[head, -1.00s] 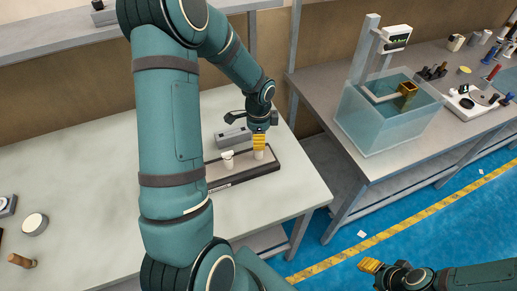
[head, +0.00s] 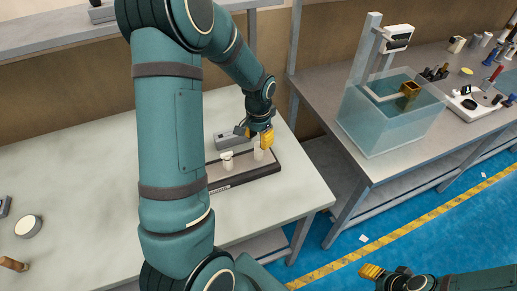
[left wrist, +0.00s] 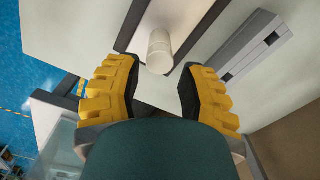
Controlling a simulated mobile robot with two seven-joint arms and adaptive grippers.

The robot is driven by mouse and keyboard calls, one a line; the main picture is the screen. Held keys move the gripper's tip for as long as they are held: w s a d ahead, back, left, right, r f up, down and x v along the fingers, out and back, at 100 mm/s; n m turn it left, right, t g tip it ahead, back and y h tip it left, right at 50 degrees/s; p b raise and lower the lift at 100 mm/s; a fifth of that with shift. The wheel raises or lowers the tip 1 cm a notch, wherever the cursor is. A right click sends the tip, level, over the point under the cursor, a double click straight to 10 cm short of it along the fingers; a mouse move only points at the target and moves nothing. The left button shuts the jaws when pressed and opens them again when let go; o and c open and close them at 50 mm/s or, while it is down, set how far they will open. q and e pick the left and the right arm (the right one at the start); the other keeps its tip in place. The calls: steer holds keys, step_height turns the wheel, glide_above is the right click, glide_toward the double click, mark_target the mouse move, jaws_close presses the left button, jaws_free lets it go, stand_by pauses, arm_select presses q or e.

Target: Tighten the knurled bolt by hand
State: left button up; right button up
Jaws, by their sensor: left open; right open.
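Two pale upright cylinders stand on a dark-framed base plate (head: 245,179) near the bench's right end: a left one (head: 227,160) and a right one (head: 258,152). I cannot make out knurling on either. My left gripper (head: 266,139) is open beside the top of the right cylinder. In the left wrist view, a pale cylinder (left wrist: 160,50) stands just ahead of the gap between the spread yellow fingertips (left wrist: 160,75), not gripped. My right gripper (head: 372,271) is open and empty over the blue floor, away from the bench.
A grey block (head: 233,138) lies behind the plate, and also shows in the left wrist view (left wrist: 250,45). A round disc (head: 29,226) and a brown peg (head: 13,264) are at the bench's left. A water tank (head: 390,115) stands on the other table. The bench middle is clear.

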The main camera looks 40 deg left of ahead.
mark_target(259, 144)
arm_select(q)
steer(key=n, duration=0.6)
steer(key=shift+n, duration=0.3)
steer(key=n+p, duration=0.1)
steer(key=n, duration=0.3)
steer(key=shift+n, duration=0.4)
steer(key=n+p, duration=0.2)
steer(key=n, duration=0.2)
steer(key=shift+f, duration=0.15)
steer(key=shift+f+b, duration=0.8)
steer(key=shift+f, duration=0.6)
steer(key=shift+c, duration=0.4)
